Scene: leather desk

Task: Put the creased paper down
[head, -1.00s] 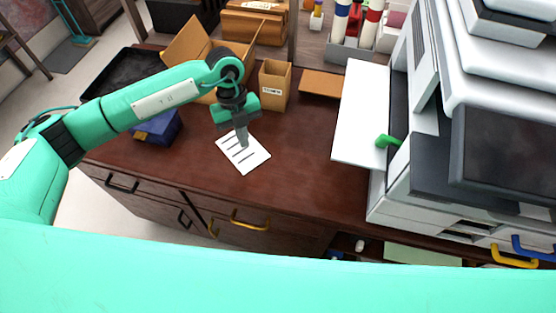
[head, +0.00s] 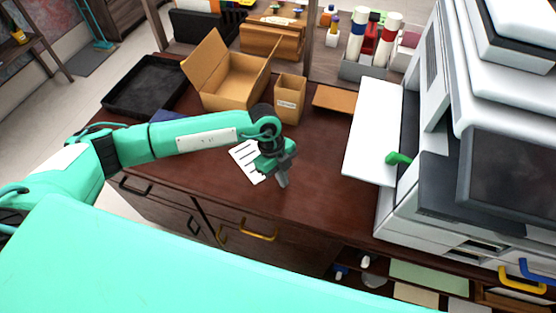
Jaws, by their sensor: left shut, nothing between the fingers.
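The creased paper (head: 244,153) is a white sheet with dark lines, lying on the brown desk (head: 325,178). My left arm and gripper cover part of it from above. My left gripper (head: 282,184) is shut and empty, pointing down just to the right of the paper and apart from it. My right gripper is not in view.
An open cardboard box (head: 226,85), a smaller box (head: 290,98) and a black tray (head: 140,88) stand at the back of the desk. A brown flat piece (head: 333,100) lies behind. A large white printer (head: 440,190) with an extended flap (head: 373,140) fills the right side.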

